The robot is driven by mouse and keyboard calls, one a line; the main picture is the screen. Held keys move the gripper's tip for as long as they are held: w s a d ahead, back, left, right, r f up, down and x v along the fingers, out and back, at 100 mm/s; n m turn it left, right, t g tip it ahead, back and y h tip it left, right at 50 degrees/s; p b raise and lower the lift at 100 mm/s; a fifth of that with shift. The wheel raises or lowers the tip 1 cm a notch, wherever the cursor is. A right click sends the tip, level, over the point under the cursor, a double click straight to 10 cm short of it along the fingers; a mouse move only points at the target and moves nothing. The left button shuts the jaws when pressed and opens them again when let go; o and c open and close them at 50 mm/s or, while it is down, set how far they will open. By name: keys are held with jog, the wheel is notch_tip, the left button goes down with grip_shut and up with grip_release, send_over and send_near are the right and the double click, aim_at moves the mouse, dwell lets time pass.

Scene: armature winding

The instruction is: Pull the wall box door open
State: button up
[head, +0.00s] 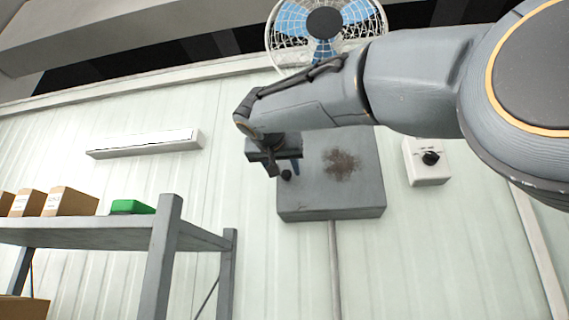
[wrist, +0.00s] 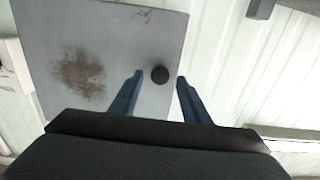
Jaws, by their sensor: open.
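The grey wall box (head: 330,200) hangs on the pale panelled wall, with a brown rusty stain on its door. Its round black knob (head: 286,175) is near the left edge of the door in the head view. The door looks shut. In the wrist view the box door (wrist: 110,40) fills the upper left, and the knob (wrist: 160,74) shows between and just beyond the fingertips. My gripper (wrist: 158,78) is open, its two blue fingers on either side of the knob in the picture. In the head view my gripper (head: 283,168) is in front of the box's left part. I cannot tell whether it touches the knob.
A white switch box with a black dial (head: 428,160) is right of the wall box. A fan (head: 322,30) is above. A grey shelf (head: 90,235) with cardboard boxes (head: 68,202) and a green item (head: 132,207) stands at the lower left. A conduit (head: 335,265) runs down below the box.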

jog(key=shift+w+d, duration=0.1)
jog(key=shift+w, duration=0.25)
jog(key=shift+c, duration=0.4)
grip_shut()
jog(key=shift+f, duration=0.1)
